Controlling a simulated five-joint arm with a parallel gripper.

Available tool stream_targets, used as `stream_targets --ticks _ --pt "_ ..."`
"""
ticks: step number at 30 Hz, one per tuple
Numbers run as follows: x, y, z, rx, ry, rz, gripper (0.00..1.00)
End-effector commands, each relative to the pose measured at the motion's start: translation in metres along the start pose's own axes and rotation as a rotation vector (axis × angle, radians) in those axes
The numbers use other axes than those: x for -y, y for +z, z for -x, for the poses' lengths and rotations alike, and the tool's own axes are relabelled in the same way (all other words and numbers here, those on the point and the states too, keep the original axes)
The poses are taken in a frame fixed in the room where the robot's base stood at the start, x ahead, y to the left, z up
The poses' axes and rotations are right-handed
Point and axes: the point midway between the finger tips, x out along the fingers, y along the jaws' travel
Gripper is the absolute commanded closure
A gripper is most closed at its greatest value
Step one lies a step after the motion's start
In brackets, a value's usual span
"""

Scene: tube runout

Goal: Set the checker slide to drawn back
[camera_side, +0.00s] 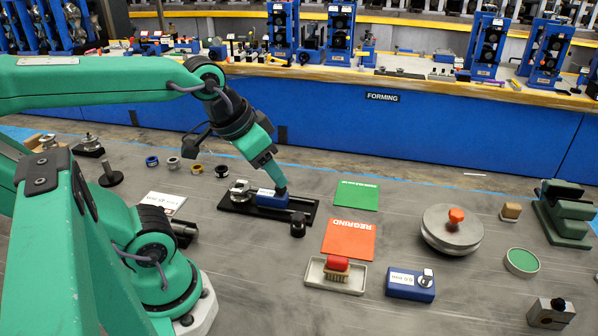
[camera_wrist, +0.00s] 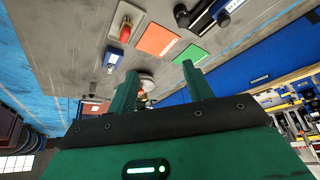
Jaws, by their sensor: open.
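The checker is a long black base (camera_side: 238,206) on the grey table, with a blue labelled block (camera_side: 268,198) and a silver round fitting (camera_side: 240,190) at its left end. I take the blue block to be the slide, but its set position is hard to tell. Part of the checker shows at the top edge of the wrist view, with its black base (camera_wrist: 205,18) cut off. My gripper (camera_side: 278,184) points down over the block's right end in the side view; contact there is unclear. In the wrist view my gripper (camera_wrist: 160,72) has its two green fingers apart with nothing held between them.
A black knobbed piece (camera_side: 298,226) stands by the base's front right. Green (camera_side: 357,195) and orange REGRIND (camera_side: 349,238) cards lie to the right. A tray with a red-handled brush (camera_side: 337,268), a blue gauge block (camera_side: 410,284) and a silver disc (camera_side: 450,232) stand farther right.

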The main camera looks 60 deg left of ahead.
Motion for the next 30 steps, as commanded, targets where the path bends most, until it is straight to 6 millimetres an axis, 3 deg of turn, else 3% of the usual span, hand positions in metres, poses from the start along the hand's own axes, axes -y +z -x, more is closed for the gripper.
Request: stream_targets --ticks 14,30 --pt "0.045 -0.039 -0.036 0.166 -0.060 0.146 0.49" --pt "0.127 -0.061 -0.108 0.376 -0.102 0.350 0.49"
